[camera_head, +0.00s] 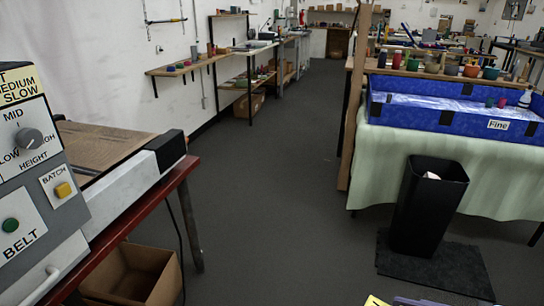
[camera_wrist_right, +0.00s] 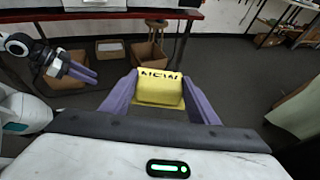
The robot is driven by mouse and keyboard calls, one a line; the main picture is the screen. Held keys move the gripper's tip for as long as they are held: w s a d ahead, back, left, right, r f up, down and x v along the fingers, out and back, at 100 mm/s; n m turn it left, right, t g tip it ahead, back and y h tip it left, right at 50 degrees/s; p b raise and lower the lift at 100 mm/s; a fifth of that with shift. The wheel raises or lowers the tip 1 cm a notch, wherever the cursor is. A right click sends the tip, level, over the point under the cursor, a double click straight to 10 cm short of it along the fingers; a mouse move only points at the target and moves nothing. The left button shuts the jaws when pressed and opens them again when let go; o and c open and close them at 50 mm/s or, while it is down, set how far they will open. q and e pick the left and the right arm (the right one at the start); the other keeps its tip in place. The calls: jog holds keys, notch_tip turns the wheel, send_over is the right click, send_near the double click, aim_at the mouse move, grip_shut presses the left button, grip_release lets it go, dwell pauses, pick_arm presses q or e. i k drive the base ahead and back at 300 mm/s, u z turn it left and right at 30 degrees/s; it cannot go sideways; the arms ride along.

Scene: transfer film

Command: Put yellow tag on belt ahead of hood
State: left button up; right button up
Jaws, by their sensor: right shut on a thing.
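My right gripper (camera_wrist_right: 160,80) is shut on the yellow tag (camera_wrist_right: 160,92), which sits between its purple fingers in the right wrist view and carries black lettering along its far edge. In the head view only a corner of the tag (camera_head: 375,301) shows at the bottom edge. The belt (camera_head: 95,146) is a brown mesh surface on the machine at the left, well away from the tag. The grey control housing (camera_head: 30,180), perhaps the hood's side, stands at the belt's near end. My left gripper (camera_wrist_right: 88,74) shows at the left in the right wrist view; its finger gap is unclear.
A dark red table (camera_head: 125,220) carries the machine, with an open cardboard box (camera_head: 133,275) below. At the right stand a black bin (camera_head: 430,205) on a dark mat (camera_head: 450,268) and a cloth-covered table with a blue tray (camera_head: 455,103). The middle floor is clear.

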aim_at(80, 138)
jog(key=z, duration=0.45)
jog(key=i, duration=2.75)
jog(key=u, duration=2.85)
